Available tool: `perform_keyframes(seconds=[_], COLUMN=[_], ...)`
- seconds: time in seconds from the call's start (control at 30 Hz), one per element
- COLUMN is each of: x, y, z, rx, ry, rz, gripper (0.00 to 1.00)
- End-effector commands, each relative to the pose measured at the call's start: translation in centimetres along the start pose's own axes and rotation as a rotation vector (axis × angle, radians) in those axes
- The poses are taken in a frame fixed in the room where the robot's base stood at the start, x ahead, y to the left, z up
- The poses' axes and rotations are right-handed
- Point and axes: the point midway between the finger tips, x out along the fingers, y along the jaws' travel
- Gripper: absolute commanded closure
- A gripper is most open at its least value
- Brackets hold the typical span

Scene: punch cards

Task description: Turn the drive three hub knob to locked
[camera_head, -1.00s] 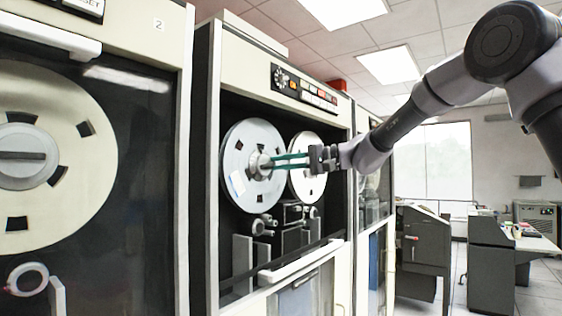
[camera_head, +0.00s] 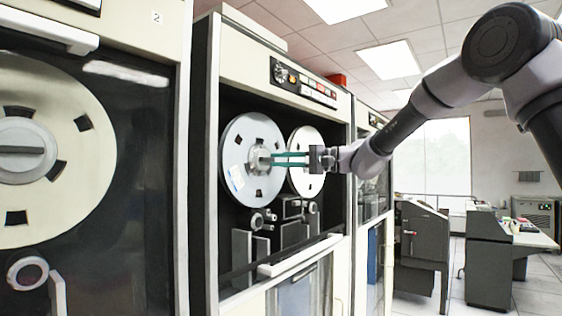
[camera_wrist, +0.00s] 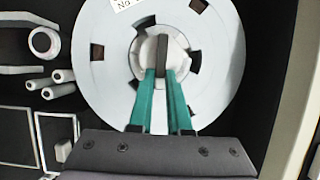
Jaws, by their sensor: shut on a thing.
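The hub knob (camera_wrist: 163,52) is a dark bar across a pale round hub at the centre of a grey tape reel (camera_wrist: 105,70). In the head view, this reel (camera_head: 237,140) is the left one in the middle tape cabinet. My gripper (camera_wrist: 161,74) has its two teal fingers shut on the knob, one on either side of the bar. In the head view, my gripper (camera_head: 270,160) reaches the hub from the right, with its fingers about level. The bar points roughly along the fingers in the wrist view. No lock mark is readable.
A second reel (camera_head: 307,150) sits right behind my fingers. Rollers and guides (camera_head: 258,222) lie below the reels. The cabinet's pale frame (camera_head: 340,215) edges the bay at right. A cabinet marked 2 (camera_head: 182,60) stands at left. Grey desks (camera_head: 490,260) stand at the far right.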

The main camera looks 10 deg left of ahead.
Motion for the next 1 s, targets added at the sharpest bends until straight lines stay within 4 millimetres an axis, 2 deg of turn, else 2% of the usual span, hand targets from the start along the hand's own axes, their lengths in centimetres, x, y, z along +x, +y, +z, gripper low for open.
perform_keyframes(seconds=[0.03, 0.07, 0.1, 0.47, 0.57, 0.8, 1.0], x=[0.0, 0.0, 0.0, -0.4, -1.6, -6.4, -9.6], y=[0.1, 0.1, 0.1, 0.0, 0.0, 0.0, 0.0], z=[0.0, 0.0, 0.0, 0.0, -0.1, -0.1, -0.1], rx=[0.0, 0.0, 0.0, -0.001, -0.002, -0.001, -0.001], ry=[0.001, 0.001, 0.0, 0.001, 0.003, 0.004, 0.003], rz=[0.002, 0.002, 0.001, 0.001, 0.001, 0.001, 0.002], gripper=[0.72, 0.61, 0.54, 0.54, 0.54, 0.54, 0.54])
